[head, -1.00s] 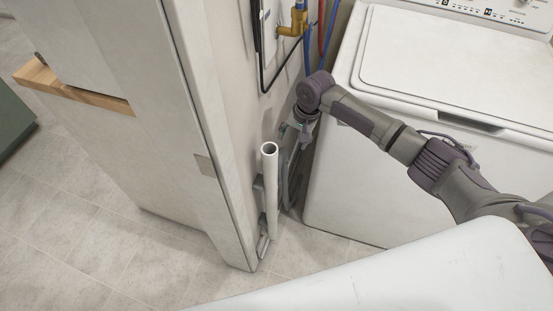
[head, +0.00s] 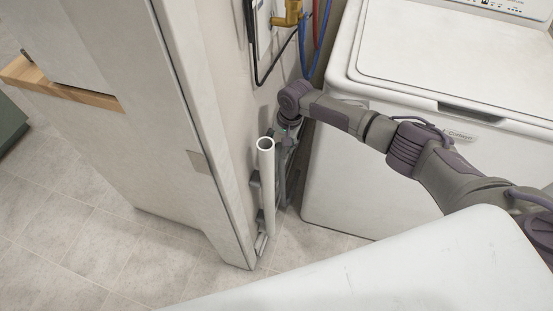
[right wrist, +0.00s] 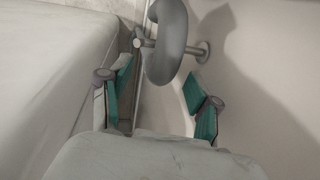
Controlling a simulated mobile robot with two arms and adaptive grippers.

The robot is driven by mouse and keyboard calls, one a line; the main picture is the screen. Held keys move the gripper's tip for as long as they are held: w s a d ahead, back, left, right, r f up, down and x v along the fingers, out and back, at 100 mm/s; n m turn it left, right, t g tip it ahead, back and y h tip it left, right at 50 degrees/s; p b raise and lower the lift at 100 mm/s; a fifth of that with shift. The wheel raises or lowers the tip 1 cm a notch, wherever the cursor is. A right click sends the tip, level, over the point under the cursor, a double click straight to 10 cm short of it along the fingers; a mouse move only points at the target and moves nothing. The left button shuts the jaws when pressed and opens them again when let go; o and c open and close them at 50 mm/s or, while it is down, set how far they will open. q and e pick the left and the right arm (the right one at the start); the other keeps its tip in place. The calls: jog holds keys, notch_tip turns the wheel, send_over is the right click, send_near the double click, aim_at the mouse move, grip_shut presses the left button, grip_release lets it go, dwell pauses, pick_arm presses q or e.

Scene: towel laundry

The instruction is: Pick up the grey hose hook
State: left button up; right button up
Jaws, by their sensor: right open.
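The grey hose hook (right wrist: 168,52) shows in the right wrist view as a thick curved grey piece near the top middle, beside a thin metal bar. My right gripper (right wrist: 160,88) is open, with one teal-padded finger on each side of the picture. The hook is ahead of the gap between the fingers, and I cannot tell how far. In the head view my right gripper (head: 288,126) points down behind the white standing pipe, mostly hidden by my wrist. Grey parts show below it there, but I cannot clearly make out the hook. My left gripper is out of view.
The white pipe (head: 266,185) stands against the wall end beside the gripper. A white washing machine (head: 400,190) is to the right. Red and blue hoses and a brass valve (head: 287,14) are on the wall above. A wall mount (right wrist: 203,52) sits close to the right finger.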

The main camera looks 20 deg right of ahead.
jog(key=shift+w+a+f, duration=0.15)
jog(key=shift+f, duration=0.6)
jog(key=shift+w+a+f, duration=0.1)
jog(key=shift+a+f, duration=0.05)
jog(key=shift+f, duration=0.6)
grip_shut()
